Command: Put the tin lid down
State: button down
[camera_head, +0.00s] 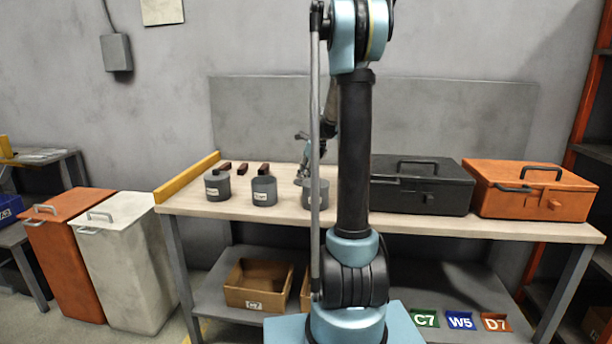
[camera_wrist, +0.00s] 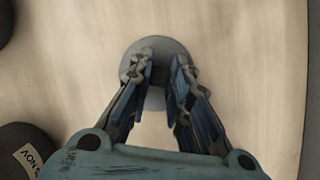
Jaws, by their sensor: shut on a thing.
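The tin lid (camera_wrist: 172,48) is a round grey disc in the wrist view, over pale wooden tabletop. My gripper (camera_wrist: 163,66) is shut on it, with the two fingers either side of its middle; the gripped part is mostly hidden. I cannot tell whether the lid touches the table. In the head view my gripper (camera_head: 302,170) is partly hidden behind my arm, near the right grey tin (camera_head: 308,197). A middle tin (camera_head: 264,192) and a left tin (camera_head: 217,189), which has a knobbed top, stand to its left on the workbench (camera_head: 400,223).
Several small brown blocks (camera_head: 243,169) lie behind the tins, near a yellow rail (camera_head: 186,178). A black toolbox (camera_head: 420,190) and an orange toolbox (camera_head: 535,195) fill the right of the bench. In the wrist view a dark labelled tin (camera_wrist: 20,140) stands at lower left.

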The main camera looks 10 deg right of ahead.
jog(key=c, duration=1.5)
grip_release()
jog(key=shift+r, duration=0.1)
jog(key=v, duration=1.2)
